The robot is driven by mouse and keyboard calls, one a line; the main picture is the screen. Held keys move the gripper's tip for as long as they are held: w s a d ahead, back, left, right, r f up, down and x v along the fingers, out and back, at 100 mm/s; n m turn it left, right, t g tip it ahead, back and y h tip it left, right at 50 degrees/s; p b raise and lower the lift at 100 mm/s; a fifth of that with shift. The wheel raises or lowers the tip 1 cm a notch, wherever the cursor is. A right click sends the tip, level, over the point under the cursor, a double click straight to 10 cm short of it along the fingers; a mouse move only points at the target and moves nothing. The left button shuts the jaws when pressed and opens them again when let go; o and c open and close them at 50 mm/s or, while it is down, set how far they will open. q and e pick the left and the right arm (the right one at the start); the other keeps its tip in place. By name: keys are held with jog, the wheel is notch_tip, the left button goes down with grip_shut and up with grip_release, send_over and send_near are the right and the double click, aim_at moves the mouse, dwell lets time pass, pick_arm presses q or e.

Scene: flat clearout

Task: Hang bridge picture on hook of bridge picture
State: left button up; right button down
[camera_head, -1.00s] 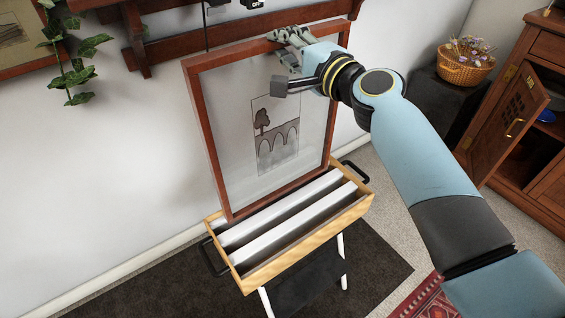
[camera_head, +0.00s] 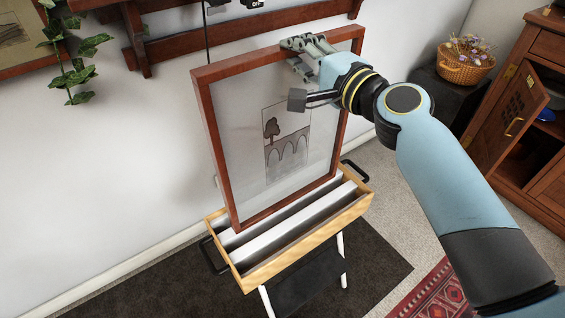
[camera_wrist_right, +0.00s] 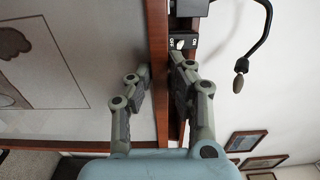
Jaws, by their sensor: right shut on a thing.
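The bridge picture (camera_head: 240,140) is a glazed panel in a red-brown wooden frame, showing a tree and arches. It is upright, slightly tilted, over the wooden crate, and its lower edge overlaps the crate in the head view. My right gripper (camera_head: 303,50) is shut on the top rail of its frame. In the right wrist view the two fingers (camera_wrist_right: 160,85) lie on either side of the frame rail (camera_wrist_right: 157,40), with the drawing (camera_wrist_right: 35,75) at the left. My left gripper is out of view. I cannot make out which hook belongs to the bridge picture.
The wooden crate (camera_head: 292,262) with white dividers stands below on a stand. A wooden rack (camera_head: 170,47) is on the wall behind. A plant (camera_head: 75,75) hangs at the left. A cabinet with an open door (camera_head: 503,110) and a flower basket (camera_head: 465,68) are at right.

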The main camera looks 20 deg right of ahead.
jog(key=shift+r, duration=0.2)
jog(key=shift+v, duration=2)
